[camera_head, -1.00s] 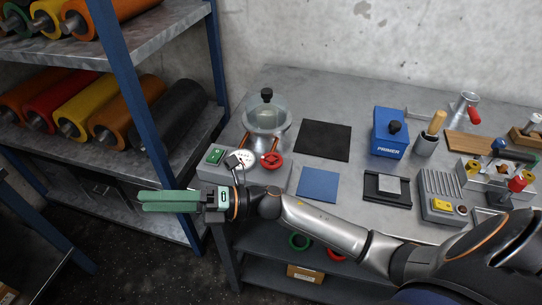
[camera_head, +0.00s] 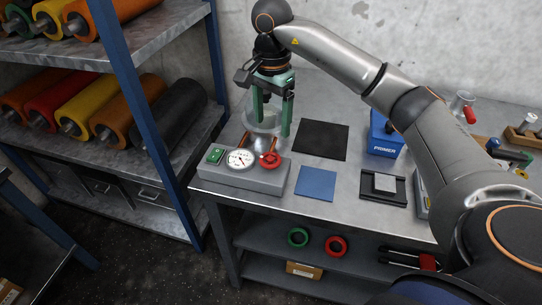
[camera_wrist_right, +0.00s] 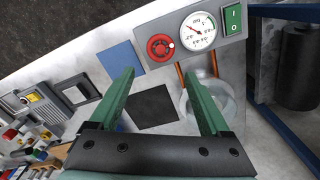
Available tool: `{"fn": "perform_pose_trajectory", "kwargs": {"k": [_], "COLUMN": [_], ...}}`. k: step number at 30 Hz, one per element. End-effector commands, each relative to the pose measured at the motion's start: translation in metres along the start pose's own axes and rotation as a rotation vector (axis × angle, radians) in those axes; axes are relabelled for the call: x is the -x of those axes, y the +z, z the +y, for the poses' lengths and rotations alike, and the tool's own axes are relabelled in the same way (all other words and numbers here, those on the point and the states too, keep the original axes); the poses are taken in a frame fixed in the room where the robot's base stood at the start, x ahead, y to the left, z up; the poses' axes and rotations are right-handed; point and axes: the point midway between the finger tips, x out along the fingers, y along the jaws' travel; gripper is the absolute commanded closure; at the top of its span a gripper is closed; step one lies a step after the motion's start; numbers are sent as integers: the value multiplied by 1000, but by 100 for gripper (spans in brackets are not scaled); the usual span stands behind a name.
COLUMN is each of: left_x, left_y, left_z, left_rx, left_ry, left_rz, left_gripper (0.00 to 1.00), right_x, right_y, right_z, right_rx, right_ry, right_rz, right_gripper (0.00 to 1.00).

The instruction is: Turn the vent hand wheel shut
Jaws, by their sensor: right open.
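The red vent hand wheel (camera_head: 271,161) sits on the right part of a grey control box at the table's front left edge. It also shows in the right wrist view (camera_wrist_right: 160,47), beside the gauge. A round dial gauge (camera_head: 240,160) and a green switch (camera_head: 215,155) share the box. My right gripper (camera_head: 272,120) is open, pointing down over the glass dome chamber (camera_head: 262,118) behind the box. Its green fingers (camera_wrist_right: 165,95) are spread and empty, apart from the wheel. The gripper hides part of the dome. My left gripper is not in view.
A black mat (camera_head: 321,140) and a blue square (camera_head: 317,183) lie right of the box. A black frame (camera_head: 383,187) and a blue primer box (camera_head: 384,135) are further right. Shelves with coloured rollers (camera_head: 88,103) stand at left.

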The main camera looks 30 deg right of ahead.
Motion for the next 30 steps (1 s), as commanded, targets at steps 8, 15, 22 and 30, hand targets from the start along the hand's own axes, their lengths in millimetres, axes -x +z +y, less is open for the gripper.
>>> {"fn": "perform_pose_trajectory", "kwargs": {"k": [8,15,22,30], "left_x": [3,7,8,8], "left_y": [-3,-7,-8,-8], "left_z": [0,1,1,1], "left_rx": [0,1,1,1], "left_ry": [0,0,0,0], "left_rz": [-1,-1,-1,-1], "left_gripper": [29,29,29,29], "right_x": [-50,-95,-118,-121], "right_y": [2,2,3,3], "right_z": [2,1,0,0], "right_rx": [2,1,2,2], "right_ry": [6,3,0,-1], "right_rz": [-4,-6,-7,-6], "right_gripper": [19,19,19,19]}}
